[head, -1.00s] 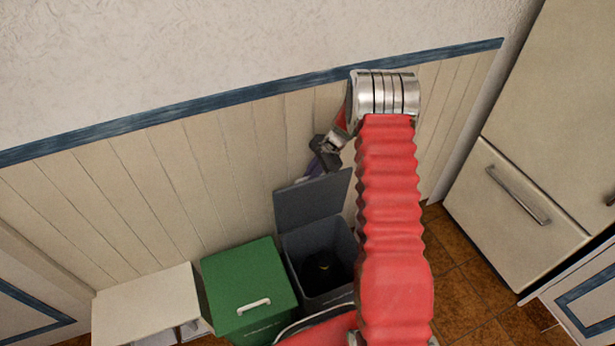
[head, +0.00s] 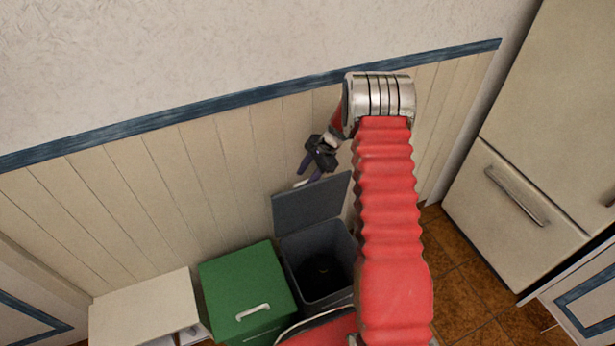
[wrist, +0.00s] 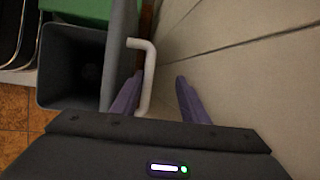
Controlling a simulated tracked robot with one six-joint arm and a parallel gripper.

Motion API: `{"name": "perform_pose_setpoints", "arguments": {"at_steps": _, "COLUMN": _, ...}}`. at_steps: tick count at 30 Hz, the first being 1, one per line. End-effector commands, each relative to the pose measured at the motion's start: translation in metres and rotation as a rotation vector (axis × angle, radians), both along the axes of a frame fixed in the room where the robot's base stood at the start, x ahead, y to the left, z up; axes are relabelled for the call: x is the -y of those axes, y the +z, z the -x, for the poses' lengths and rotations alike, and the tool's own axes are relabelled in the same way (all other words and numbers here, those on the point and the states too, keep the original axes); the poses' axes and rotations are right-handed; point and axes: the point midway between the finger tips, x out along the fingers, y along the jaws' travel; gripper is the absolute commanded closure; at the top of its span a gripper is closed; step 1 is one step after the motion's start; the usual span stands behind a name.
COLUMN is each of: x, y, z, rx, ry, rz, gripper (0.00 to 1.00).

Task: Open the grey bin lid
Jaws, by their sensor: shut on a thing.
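The grey bin lid (head: 312,204) stands open, tilted up and back above the grey bin (head: 312,250) near the wall. The bin's dark inside is visible. My gripper (head: 309,176) is just above and behind the lid's upper edge. In the wrist view the gripper's purple fingers (wrist: 159,85) are at the lid's white handle (wrist: 149,82). The handle lies against the left finger, and a gap shows towards the right finger. The handle is mostly hidden in the head view.
A green bin (head: 245,282) with a closed lid stands left of the grey bin. A white low cabinet (head: 140,305) is further left. The panelled wall (head: 190,185) is close behind my gripper. A cream fridge (head: 510,205) stands at the right, with tiled floor before it.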

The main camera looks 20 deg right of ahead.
Motion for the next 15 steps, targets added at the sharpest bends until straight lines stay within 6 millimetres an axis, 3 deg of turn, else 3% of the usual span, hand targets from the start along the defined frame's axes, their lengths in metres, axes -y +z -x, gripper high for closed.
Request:
{"name": "perform_pose_setpoints", "arguments": {"at_steps": 5, "x": 0.006, "y": 0.017, "z": -0.005, "rx": 0.017, "ry": -0.006, "rz": 0.003, "gripper": 0.71}}
{"name": "perform_pose_setpoints", "arguments": {"at_steps": 15, "x": 0.028, "y": 0.064, "z": 0.006, "rx": 0.013, "ry": -0.005, "rz": 0.004, "gripper": 0.71}}
